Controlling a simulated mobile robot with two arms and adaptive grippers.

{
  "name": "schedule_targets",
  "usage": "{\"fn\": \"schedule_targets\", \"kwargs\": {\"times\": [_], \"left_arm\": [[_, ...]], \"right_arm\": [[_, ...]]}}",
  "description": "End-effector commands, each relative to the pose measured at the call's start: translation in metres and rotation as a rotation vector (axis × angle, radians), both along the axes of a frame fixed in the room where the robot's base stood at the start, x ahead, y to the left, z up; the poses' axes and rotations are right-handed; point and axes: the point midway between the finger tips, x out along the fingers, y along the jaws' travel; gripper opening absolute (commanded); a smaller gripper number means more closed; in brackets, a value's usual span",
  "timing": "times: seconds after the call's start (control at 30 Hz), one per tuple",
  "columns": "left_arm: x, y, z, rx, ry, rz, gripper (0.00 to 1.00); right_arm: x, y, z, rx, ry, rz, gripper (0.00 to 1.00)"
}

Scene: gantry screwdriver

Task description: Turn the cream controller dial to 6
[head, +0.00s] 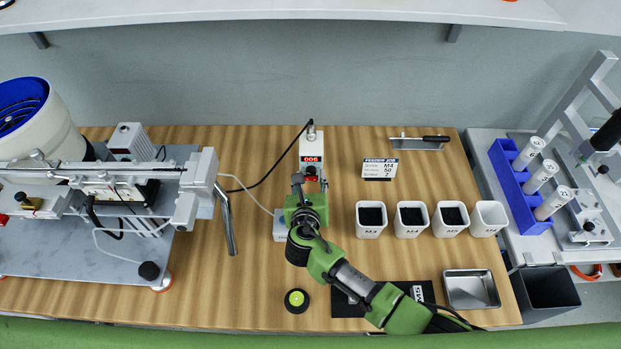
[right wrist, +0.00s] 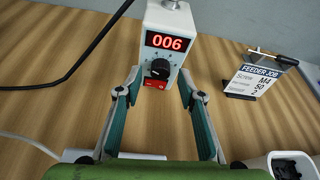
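The cream controller (head: 311,144) stands upright on the wooden bench, and its red display reads 006. In the right wrist view the controller (right wrist: 173,22) shows its black dial (right wrist: 160,69) below the display, with a red switch under the dial. My right gripper (head: 310,181) is in front of the controller. In the right wrist view its two fingers (right wrist: 155,90) are spread wide, one on each side of the dial, with a gap to it. Nothing is between them. My left gripper is not in view.
A feeder job card (head: 380,169) stands right of the controller. Several white bins (head: 371,232) are in a row further right. A screwdriver (head: 420,139) lies on a holder behind. A feeder machine (head: 120,180) fills the left. A black cable runs left from the controller.

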Motion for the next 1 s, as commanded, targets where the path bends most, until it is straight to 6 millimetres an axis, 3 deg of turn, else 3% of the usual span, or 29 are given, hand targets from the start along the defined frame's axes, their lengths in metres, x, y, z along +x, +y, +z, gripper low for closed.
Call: {"fn": "schedule_targets", "kwargs": {"times": [0.17,0.3,0.67,1.0], "left_arm": [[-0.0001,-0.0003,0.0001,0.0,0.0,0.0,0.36],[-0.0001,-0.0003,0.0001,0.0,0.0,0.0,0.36],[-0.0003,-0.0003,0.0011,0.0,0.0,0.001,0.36],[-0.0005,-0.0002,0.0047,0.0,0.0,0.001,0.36]], "right_arm": [[-0.0001,0.0002,0.0001,0.0,0.0,0.0,0.36],[-0.0003,0.0001,0.0001,0.0,0.0,0.0,0.0],[-0.0004,-0.0006,0.0001,0.027,0.0,0.0,0.0],[-0.0003,-0.0035,0.0001,0.226,0.0,-0.002,0.0]]}}
